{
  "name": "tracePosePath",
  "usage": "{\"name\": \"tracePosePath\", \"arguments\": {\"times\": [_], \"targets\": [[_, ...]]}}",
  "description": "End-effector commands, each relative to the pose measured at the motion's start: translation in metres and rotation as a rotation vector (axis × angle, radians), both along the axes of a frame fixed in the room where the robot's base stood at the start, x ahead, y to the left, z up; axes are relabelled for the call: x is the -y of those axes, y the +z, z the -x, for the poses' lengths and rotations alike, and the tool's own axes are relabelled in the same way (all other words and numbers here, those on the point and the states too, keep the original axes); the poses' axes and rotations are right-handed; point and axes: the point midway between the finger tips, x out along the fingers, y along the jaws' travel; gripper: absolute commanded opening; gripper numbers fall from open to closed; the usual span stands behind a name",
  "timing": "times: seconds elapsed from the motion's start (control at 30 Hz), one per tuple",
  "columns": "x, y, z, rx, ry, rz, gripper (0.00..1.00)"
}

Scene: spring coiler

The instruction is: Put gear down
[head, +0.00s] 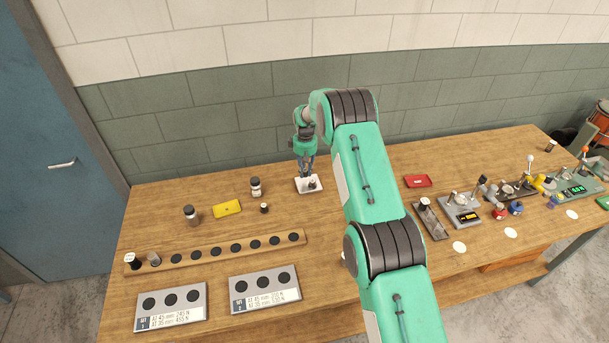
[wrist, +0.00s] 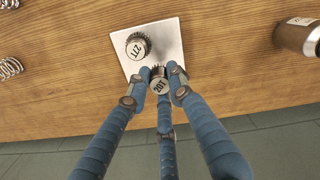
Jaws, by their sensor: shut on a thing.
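My gripper (head: 305,176) reaches down at the back of the wooden bench, over a small white pad (head: 299,188). In the wrist view, its blue fingers (wrist: 158,78) are shut around a small metal gear (wrist: 159,88) whose marking looks like 20T. This gear is at the pad's edge nearest the wall; I cannot tell whether it touches the pad. A second, larger gear (wrist: 138,46), marked 27T, sits on the white pad (wrist: 170,40) beside the held one, with a small gap. The fingers partly hide the held gear in the head view.
A yellow tray (head: 227,208), a jar (head: 255,188) and a long wooden rack (head: 215,252) are left in the head view. A red tray (head: 418,181) is right.

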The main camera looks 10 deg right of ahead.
Motion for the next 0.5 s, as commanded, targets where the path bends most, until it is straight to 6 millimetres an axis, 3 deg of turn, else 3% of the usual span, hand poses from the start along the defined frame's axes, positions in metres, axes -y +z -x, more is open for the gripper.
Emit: {"name": "tracePosePath", "arguments": {"times": [0.2,0.5], "targets": [[0.0003,-0.0001,-0.0116,0.001,0.0,0.0,0.0],[0.0003,-0.0003,-0.0122,0.001,0.0,-0.001,0.0]]}}
